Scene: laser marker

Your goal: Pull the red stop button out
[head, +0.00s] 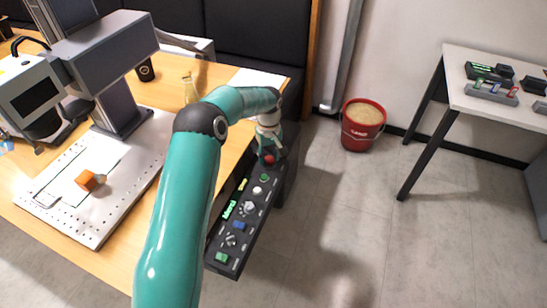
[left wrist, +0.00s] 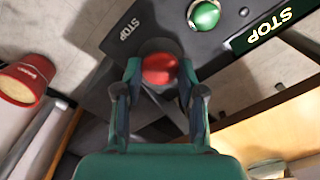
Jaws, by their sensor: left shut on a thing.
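The red stop button (head: 269,159) sits at the far end of the black control panel (head: 228,262), which runs along the right edge of the wooden table. In the left wrist view the red button (left wrist: 159,69) lies between the fingers of my left gripper (left wrist: 160,78), beside a white STOP label. My left gripper (head: 268,157) also shows in the head view, at the panel's far end. Its fingers are shut on the button from both sides. My right gripper is not in view.
A green button (head: 264,178) is close to the red one, with several knobs further along the panel. The laser marker (head: 105,50) stands on the table at left. A red bucket (head: 363,124) is on the floor; a white table (head: 500,112) stands at right.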

